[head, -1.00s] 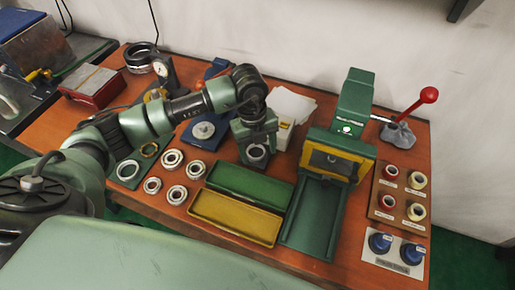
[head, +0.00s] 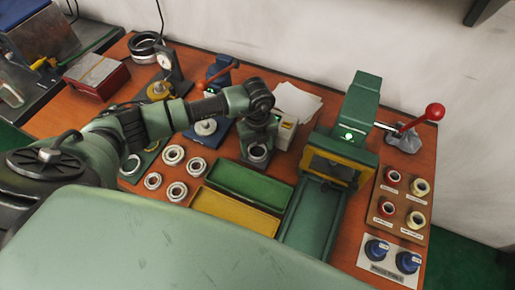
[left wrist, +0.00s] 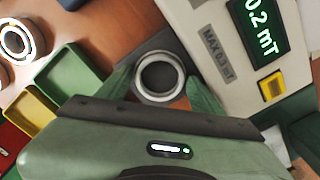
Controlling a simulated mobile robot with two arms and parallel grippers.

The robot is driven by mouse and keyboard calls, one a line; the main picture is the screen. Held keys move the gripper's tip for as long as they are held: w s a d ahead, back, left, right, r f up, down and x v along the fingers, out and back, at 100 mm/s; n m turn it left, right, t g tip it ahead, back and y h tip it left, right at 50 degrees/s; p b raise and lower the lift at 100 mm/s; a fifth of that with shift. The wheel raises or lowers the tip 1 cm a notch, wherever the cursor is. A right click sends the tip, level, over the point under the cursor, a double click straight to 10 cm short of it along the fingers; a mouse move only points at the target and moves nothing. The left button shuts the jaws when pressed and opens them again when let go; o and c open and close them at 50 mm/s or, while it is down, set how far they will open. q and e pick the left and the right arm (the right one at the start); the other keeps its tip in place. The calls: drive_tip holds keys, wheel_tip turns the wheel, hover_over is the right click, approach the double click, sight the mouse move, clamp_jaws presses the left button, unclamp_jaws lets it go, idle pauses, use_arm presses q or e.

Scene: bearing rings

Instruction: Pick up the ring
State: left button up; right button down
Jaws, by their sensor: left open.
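A steel ring (left wrist: 160,76) with a dark bore rests on a dark pad beside a white demagnetiser-like meter reading 0.2 mT. In the left wrist view my left gripper (left wrist: 162,90) is open, with one green finger on each side of the ring. I cannot tell whether the fingers touch it. More steel rings (head: 173,155) lie on the bench to the left. My right gripper is not in view.
A green tray (head: 250,183) and a yellow tray (head: 231,213) lie in front of the ring. A green press (head: 350,120) with a red-knobbed lever stands to the right. A dial gauge (head: 164,62) stands at the back left.

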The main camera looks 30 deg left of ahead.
use_arm(q)
drive_tip(key=c, duration=1.2)
drive_tip(key=shift+c, duration=0.2)
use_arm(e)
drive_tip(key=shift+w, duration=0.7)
